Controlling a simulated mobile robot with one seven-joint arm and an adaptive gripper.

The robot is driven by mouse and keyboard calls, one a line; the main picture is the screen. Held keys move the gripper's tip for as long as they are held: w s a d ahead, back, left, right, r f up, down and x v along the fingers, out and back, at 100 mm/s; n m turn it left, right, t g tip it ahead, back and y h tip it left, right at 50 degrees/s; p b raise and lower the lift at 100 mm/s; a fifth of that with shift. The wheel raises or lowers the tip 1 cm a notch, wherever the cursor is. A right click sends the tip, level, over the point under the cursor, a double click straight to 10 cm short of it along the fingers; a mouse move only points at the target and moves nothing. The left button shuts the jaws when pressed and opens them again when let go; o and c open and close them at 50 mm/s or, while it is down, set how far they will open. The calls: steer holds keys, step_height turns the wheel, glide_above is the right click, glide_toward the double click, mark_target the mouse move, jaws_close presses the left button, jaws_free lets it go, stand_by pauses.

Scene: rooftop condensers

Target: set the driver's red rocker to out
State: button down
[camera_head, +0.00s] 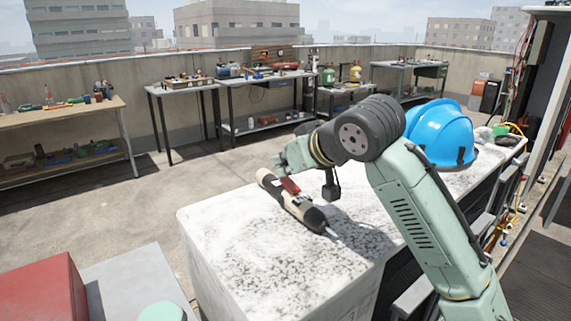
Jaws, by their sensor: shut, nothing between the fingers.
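The driver (305,211) is a beige and black stick-shaped tool. It lies slantwise on a white, dark-speckled top, with its black end and thin shaft toward the lower right. A red part (290,186), which looks like the rocker, shows at the driver's upper side just below my gripper. Which way it is set is too small to tell. My gripper (285,175) is shut and empty, close above the driver's middle. I cannot tell whether the fingertips touch the red part. The gripper and wrist hide some of that area.
A blue hard hat (440,134) sits on the same top (235,233), behind my arm, with small items beyond it. The front left of the top is clear. Workbenches (62,114) with tools stand along the parapet wall. A red box (40,291) is at the lower left.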

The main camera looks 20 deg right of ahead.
steer(key=shift+w+a+f, duration=0.2)
steer(key=shift+w+f, duration=0.2)
steer(key=shift+f, duration=0.15)
steer(key=shift+s+d+r, duration=0.15)
steer(key=shift+s, duration=0.15)
steer(key=shift+s+d+r, duration=0.1)
steer(key=shift+s+d, duration=0.1)
steer(key=shift+s, duration=0.35)
